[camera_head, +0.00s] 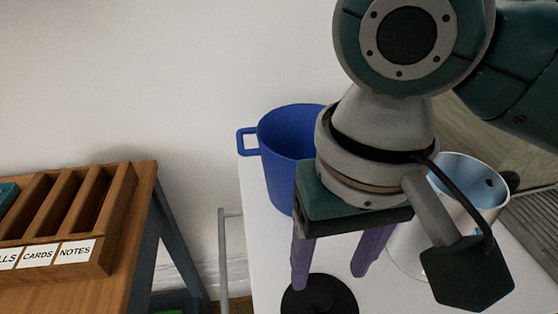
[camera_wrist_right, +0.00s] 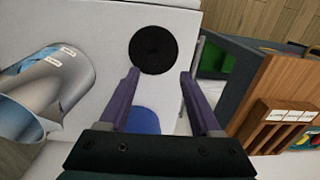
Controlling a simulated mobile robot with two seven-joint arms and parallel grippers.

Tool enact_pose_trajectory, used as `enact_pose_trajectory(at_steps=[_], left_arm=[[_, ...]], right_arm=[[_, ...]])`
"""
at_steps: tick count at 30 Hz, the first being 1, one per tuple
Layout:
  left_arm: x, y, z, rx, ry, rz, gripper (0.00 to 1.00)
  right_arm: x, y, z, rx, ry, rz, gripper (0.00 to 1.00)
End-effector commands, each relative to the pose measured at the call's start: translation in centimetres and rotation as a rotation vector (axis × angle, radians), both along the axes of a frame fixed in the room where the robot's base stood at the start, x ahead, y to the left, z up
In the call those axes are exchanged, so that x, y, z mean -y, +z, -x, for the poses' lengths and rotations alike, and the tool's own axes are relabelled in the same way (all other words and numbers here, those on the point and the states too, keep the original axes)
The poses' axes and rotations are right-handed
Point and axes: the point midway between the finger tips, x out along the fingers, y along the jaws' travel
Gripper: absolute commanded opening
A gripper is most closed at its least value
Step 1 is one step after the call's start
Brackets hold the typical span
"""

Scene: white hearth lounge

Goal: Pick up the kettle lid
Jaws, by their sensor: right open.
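The kettle lid, a flat black disc (camera_head: 320,299), lies on the white table at the bottom of the head view. In the right wrist view the black disc (camera_wrist_right: 153,49) lies just beyond the fingertips, with a small dark knob at its middle. My right gripper (camera_head: 328,281) is open and empty, with purple fingers pointing down near the lid. In the right wrist view its fingers (camera_wrist_right: 159,74) stand apart, with the lid ahead of the gap between them. No contact shows. An open metal vessel (camera_head: 468,172), perhaps the kettle, stands at right, partly hidden by my arm. My left gripper is out of view.
A blue pot (camera_head: 285,140) stands behind my gripper on the white table (camera_head: 262,262). At left, a wooden desk (camera_head: 100,292) bears a labelled wooden organiser (camera_head: 112,222); a gap with a grey rail (camera_head: 223,262) separates it from the white table.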

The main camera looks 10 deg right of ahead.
Motion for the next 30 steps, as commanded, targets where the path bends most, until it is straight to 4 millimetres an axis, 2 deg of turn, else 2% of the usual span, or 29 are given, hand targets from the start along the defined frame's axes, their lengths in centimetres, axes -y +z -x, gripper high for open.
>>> enact_pose_trajectory(at_steps=[4,9,14,24,30], left_arm=[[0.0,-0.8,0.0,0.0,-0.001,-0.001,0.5],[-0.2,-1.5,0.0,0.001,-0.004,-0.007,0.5],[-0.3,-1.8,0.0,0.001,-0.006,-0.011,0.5],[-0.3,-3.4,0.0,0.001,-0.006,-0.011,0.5],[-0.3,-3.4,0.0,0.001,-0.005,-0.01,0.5]], right_arm=[[0.8,-1.1,-0.5,-0.01,-0.034,0.036,0.65],[0.9,-3.7,-0.6,-0.01,-0.035,0.036,0.65],[0.8,-5.1,-0.6,-0.008,-0.033,0.035,0.65],[1.2,-9.8,-1.0,-0.007,-0.031,0.034,0.65],[1.2,-10.1,-1.0,-0.005,-0.031,0.034,0.65]])
